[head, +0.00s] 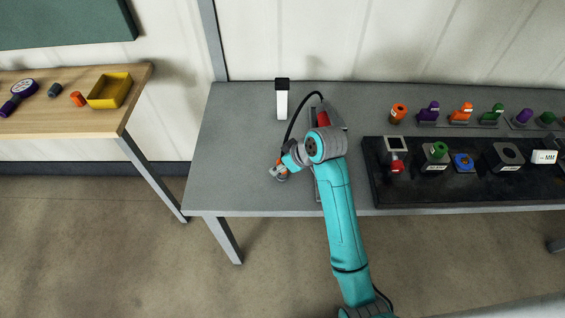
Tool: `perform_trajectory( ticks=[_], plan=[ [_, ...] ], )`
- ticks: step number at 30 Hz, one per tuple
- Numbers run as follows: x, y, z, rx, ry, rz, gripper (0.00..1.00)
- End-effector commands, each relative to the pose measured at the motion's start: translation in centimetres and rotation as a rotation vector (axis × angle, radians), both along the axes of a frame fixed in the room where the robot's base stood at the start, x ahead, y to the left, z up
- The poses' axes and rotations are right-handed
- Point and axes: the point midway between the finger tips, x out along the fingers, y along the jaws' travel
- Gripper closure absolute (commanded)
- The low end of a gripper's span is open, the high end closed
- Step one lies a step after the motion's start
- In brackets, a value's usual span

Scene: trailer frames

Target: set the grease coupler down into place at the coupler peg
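My gripper (279,173) is low over the left part of the grey workbench, left of my teal arm's wrist. It is small in the picture, and its finger gap cannot be made out. A black hose (298,117) arcs from near a red part (323,118) behind my wrist down to the gripper area. A small orange patch shows beside the gripper. I cannot tell whether it is the grease coupler or part of the gripper. A white upright block with a black top (282,102) stands behind the gripper, apart from it. I cannot make out the coupler peg for certain.
The grey workbench (230,145) is clear on its left. A narrow grey rail (317,190) lies beside my arm. A black fixture board (440,200) with several fixtures is at right, with coloured parts behind it. A wooden table (110,122) with a yellow bin (110,90) stands left.

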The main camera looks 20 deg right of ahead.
Motion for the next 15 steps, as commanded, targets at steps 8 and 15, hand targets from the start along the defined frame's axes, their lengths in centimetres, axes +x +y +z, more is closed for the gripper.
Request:
perform_trajectory(
  ticks=[8, 15],
  plan=[
    [0.0, 0.0, 0.0, 0.000, 0.000, 0.000, 0.37],
    [-0.8, -0.5, 1.6, 0.000, -0.003, -0.001, 0.37]
  ],
)
